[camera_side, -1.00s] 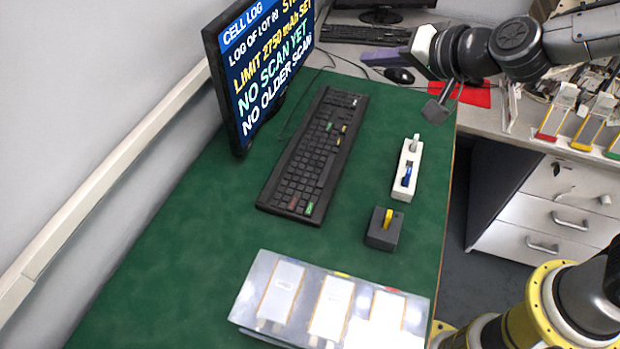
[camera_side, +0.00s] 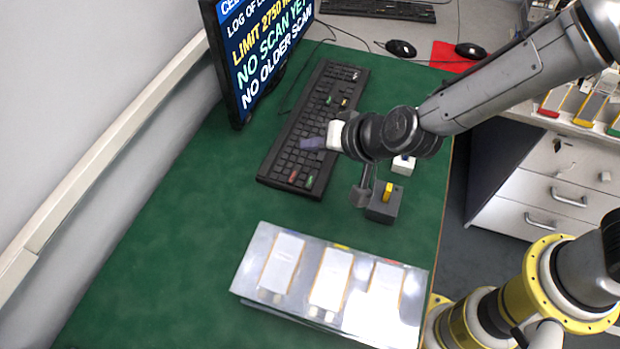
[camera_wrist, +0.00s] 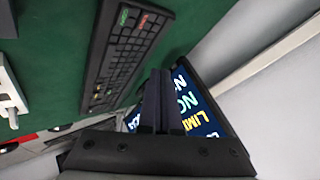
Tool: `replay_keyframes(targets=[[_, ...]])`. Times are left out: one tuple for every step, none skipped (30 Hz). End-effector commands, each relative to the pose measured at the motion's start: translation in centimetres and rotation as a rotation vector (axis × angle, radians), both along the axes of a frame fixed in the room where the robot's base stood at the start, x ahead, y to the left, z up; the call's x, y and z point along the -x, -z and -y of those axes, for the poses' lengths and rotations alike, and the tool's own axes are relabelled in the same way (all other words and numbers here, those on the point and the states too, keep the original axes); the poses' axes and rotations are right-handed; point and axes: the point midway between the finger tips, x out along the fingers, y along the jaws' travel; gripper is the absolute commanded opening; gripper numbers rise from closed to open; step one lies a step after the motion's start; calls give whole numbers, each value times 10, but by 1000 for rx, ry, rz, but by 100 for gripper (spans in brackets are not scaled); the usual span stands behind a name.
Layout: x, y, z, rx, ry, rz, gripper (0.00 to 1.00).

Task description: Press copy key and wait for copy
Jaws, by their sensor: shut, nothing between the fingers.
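The black keyboard (camera_side: 318,120) lies on the green mat (camera_side: 190,190) in the side view. It has a red key (camera_side: 293,176) and a green key (camera_side: 309,182) at its near end, and a yellowish key (camera_side: 343,102) farther up. I cannot read which is the copy key. My gripper (camera_side: 308,144) is shut and empty, over the keyboard's middle; contact cannot be told. In the wrist view my shut fingers (camera_wrist: 157,75) point past the keyboard (camera_wrist: 115,65), whose green key (camera_wrist: 124,15) and red key (camera_wrist: 144,20) show. The monitor (camera_side: 265,50) shows a cell log with "NO OLDER SCAN".
A clear tray (camera_side: 250,294) with pouch cells stands at the front. A grey block (camera_side: 383,211) with a yellow piece and a white holder (camera_side: 404,165), partly hidden by my arm, are to the right. Black mice (camera_side: 401,48) lie at the back. The mat's left is clear.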

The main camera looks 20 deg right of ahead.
Motion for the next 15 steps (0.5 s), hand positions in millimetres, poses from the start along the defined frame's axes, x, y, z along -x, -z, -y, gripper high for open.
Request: replay_keyframes(targets=[[0,0,0,0,0,0,0],[0,0,0,0,0,0,0],[0,1,0,0,1,1,0],[0,2,0,0,2,0,0],[0,4,0,1,1,0,0],[-1,6,1,3,0,0,0],[-1,9,1,2,2,0,0],[-1,12,1,4,1,0,0],[0,16,1,4,2,-1,0],[0,20,1,4,1,0,0],[0,24,1,3,1,-1,0],[0,30,1,3,1,-3,0],[0,34,1,3,-1,-1,0],[0,38,1,3,0,-1,0],[0,43,1,3,1,0,0]])
